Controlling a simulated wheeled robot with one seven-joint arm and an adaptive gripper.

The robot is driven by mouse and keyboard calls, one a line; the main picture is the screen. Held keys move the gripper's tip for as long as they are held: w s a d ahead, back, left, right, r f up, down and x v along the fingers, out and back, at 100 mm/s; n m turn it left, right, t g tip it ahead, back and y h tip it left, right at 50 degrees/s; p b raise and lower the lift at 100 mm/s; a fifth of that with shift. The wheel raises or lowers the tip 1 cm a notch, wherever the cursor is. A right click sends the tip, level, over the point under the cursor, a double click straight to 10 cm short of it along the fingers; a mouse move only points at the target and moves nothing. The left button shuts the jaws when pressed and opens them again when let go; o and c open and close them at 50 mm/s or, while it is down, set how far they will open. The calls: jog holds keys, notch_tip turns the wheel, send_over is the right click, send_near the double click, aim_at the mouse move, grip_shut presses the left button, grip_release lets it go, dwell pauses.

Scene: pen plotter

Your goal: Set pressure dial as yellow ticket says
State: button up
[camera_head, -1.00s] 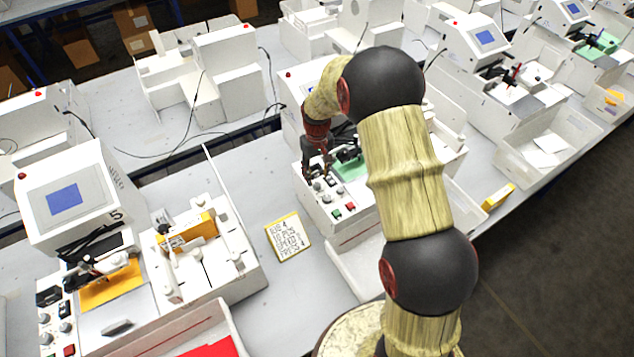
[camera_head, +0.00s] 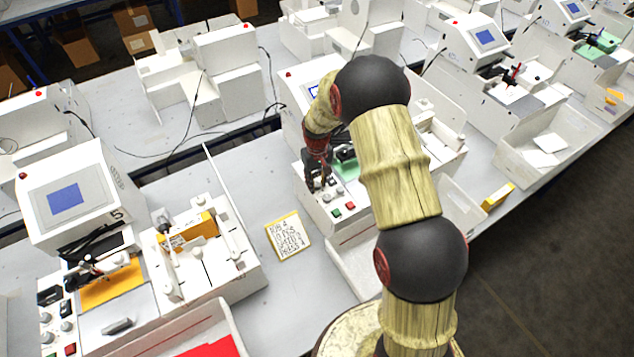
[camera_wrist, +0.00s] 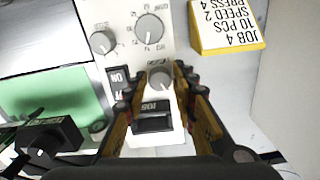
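The yellow ticket (camera_head: 288,236) lies on the table beside the plotter; in the wrist view the ticket (camera_wrist: 228,26) reads JOB 4, 10 PCS, SPEED 2, PRESS 4. The plotter's white control panel (camera_wrist: 128,12) carries a grey dial (camera_wrist: 149,27) with a number scale, a smaller grey dial (camera_wrist: 103,41) and a third grey dial (camera_wrist: 159,78). I cannot tell which one is labelled pressure. My gripper (camera_wrist: 155,80) is open, its fingers on either side of the third dial; contact is not clear. In the head view my gripper (camera_head: 318,180) is over the panel.
A black ON/OFF switch (camera_wrist: 117,82) sits left of the gripper, and a black JOB block (camera_wrist: 153,118) lies between the fingers. A green plate (camera_wrist: 50,120) is at left. Another plotter (camera_head: 75,195) stands at left. Green and red buttons (camera_head: 343,209) are on the panel's front.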

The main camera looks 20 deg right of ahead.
jog(key=c, duration=0.6)
grip_shut()
jog(key=shift+m, duration=0.4)
jog(key=m+b, duration=0.1)
jog(key=m, duration=0.2)
jog(key=shift+m+b, duration=0.3)
jog(key=shift+b, duration=0.1)
jog(key=shift+m+b, duration=0.55)
jog(key=shift+m, duration=1.65)
jog(key=shift+a, duration=0.1)
jog(key=o, duration=1)
grip_release()
jog(key=shift+o, duration=0.2)
